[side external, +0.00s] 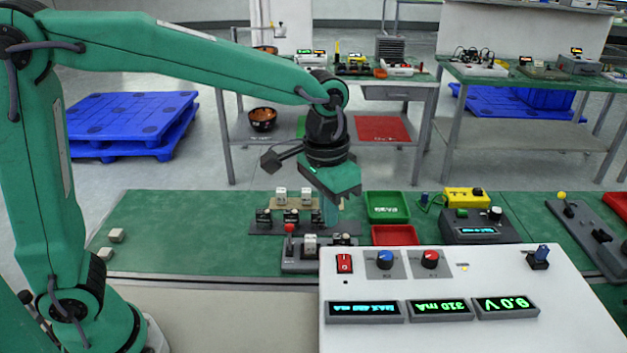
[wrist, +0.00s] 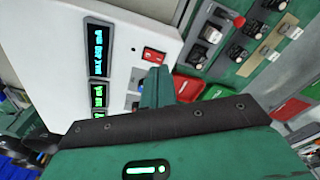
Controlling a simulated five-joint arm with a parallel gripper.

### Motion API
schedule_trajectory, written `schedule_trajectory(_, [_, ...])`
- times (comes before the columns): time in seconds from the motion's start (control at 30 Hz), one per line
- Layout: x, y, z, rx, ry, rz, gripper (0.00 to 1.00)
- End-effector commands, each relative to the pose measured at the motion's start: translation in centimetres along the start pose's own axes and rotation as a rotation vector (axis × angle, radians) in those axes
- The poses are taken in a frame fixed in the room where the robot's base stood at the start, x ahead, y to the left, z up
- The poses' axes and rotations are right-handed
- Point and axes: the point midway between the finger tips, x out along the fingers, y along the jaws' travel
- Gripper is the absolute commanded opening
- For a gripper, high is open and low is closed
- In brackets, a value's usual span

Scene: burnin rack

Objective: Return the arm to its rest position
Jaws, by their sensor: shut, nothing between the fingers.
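My green arm reaches from the left across the work area. My gripper (side external: 330,212) hangs from the wrist above the green mat, pointing down, with its fingers shut and nothing held. In the wrist view the closed green fingers (wrist: 155,88) stand in front of the white panel box. In the side view the gripper is behind that box and above the small test rack (side external: 262,227). Whether the fingertips touch anything below cannot be told.
The white panel box (side external: 460,285) with knobs and displays fills the front right. A green bin (side external: 388,207) and a red bin (side external: 395,235) sit right of the gripper. A red-knobbed fixture (side external: 300,262) is below it. The mat (side external: 170,235) is mostly clear at left, with small pale blocks (side external: 117,235).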

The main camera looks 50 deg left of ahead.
Motion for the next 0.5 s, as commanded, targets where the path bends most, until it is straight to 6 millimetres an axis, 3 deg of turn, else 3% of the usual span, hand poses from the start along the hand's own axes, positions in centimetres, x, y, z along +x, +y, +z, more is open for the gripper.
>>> schedule_trajectory(0.23, [-2.8, -3.8, 3.4, -0.052, 0.096, 0.005, 0.0])
schedule_trajectory(0.5, [-4.6, -7.2, 7.7, -0.104, 0.199, -0.003, 0.0])
